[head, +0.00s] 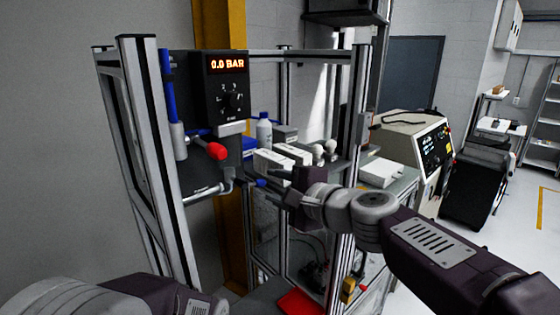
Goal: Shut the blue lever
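A blue lever (168,88) stands upright at the left of the panel, beside the left frame post, with a pale grey fitting at its lower end. A red-tipped handle (216,151) sticks out below and to the right of it. My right gripper (272,180) is in front of the bench, to the right of and lower than the blue lever, clear of it. Its fingers are dark and small, and I cannot tell whether they are open or shut. My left arm shows at the bottom left edge; its gripper is out of view.
A black gauge box (228,85) reads 0.0 BAR above the red-tipped handle. A metal pipe (208,192) runs below. White boxes (272,162) and a bottle (264,132) stand on the bench behind my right gripper. Metal posts (158,160) frame the rig.

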